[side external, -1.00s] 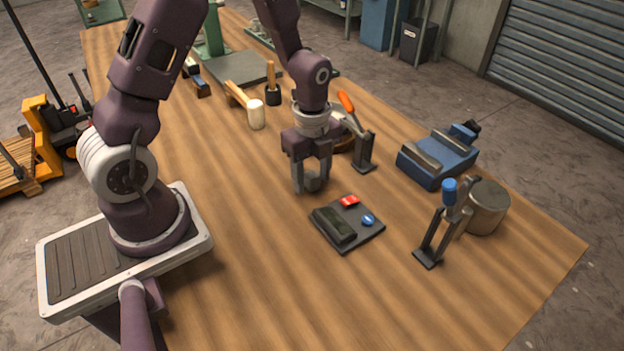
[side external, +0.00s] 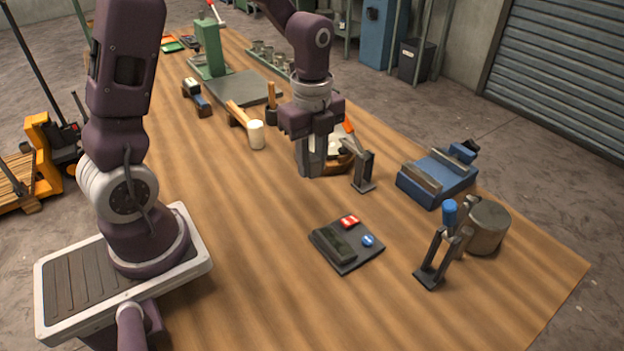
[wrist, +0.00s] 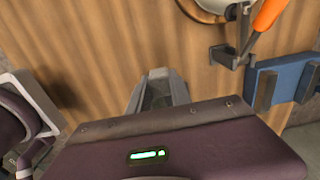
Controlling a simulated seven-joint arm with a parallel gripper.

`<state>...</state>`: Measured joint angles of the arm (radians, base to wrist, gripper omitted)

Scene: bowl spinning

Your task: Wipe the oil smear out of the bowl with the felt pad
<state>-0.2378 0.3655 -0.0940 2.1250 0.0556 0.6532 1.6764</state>
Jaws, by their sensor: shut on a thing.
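My gripper (side external: 312,170) is upright, its fingers low over the table just left of the bowl. It is shut on a small grey piece, likely the felt pad (wrist: 157,96), which is mostly hidden between the fingers. The bowl (side external: 344,146) is pale, sits on a brown round base and is partly hidden behind my gripper and a clamp. In the wrist view the bowl (wrist: 218,6) shows only at the top edge, right of the fingers. I cannot make out the oil smear.
A clamp with an orange handle (wrist: 268,14) stands beside the bowl. A blue vise (side external: 437,180), a blue-handled clamp and a metal cylinder (side external: 487,228) stand right.

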